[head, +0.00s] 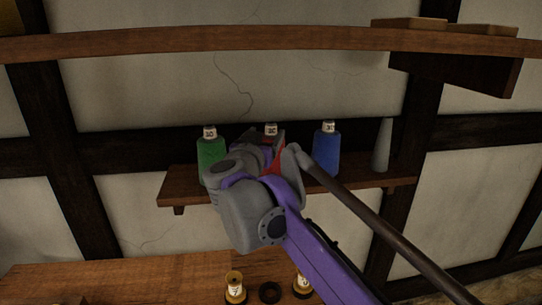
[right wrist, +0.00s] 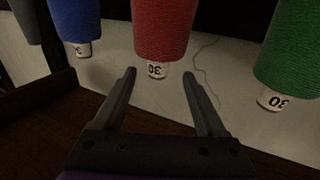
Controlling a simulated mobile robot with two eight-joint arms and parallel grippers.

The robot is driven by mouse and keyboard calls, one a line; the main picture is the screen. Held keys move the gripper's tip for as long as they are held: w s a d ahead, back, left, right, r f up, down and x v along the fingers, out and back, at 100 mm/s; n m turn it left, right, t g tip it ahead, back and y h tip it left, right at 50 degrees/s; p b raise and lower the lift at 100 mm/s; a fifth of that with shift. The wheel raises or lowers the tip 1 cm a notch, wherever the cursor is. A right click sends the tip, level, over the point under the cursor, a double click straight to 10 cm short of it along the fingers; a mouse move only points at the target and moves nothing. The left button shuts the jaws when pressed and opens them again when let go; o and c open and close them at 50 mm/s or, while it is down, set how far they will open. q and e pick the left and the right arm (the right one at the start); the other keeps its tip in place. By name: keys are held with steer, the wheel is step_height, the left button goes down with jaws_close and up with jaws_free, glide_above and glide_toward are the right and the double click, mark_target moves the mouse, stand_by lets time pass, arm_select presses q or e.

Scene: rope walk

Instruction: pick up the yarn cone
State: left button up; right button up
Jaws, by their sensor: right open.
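Several yarn cones stand on a small wall shelf (head: 170,190). In the head view a green cone (head: 211,160) is on the left and a blue cone (head: 326,158) on the right. A red cone between them is mostly hidden by my right arm; its white top (head: 270,129) shows. In the right wrist view, the picture is upside down and the red cone (right wrist: 165,30) is in the middle, its label lined up between the fingertips. My right gripper (right wrist: 159,75) is open and empty. Contact with the cone cannot be told. My left gripper is out of view.
The green cone (right wrist: 288,55) and blue cone (right wrist: 76,22) flank the red one. A grey cone (head: 382,146) stands at the shelf's right end. A long shelf (head: 200,41) crosses above. A dark rod (head: 385,230) runs to the lower right. A wooden table (head: 130,283) holds small bottles below.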

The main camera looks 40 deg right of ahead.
steer(key=shift+x, duration=1.25)
steer(key=x, duration=0.3)
steer(key=p+x, duration=0.1)
steer(key=x, duration=0.1)
steer(key=shift+w+d+f, duration=0.15)
steer(key=shift+d+f, duration=0.1)
steer(key=shift+d, duration=0.1)
jaws_close()
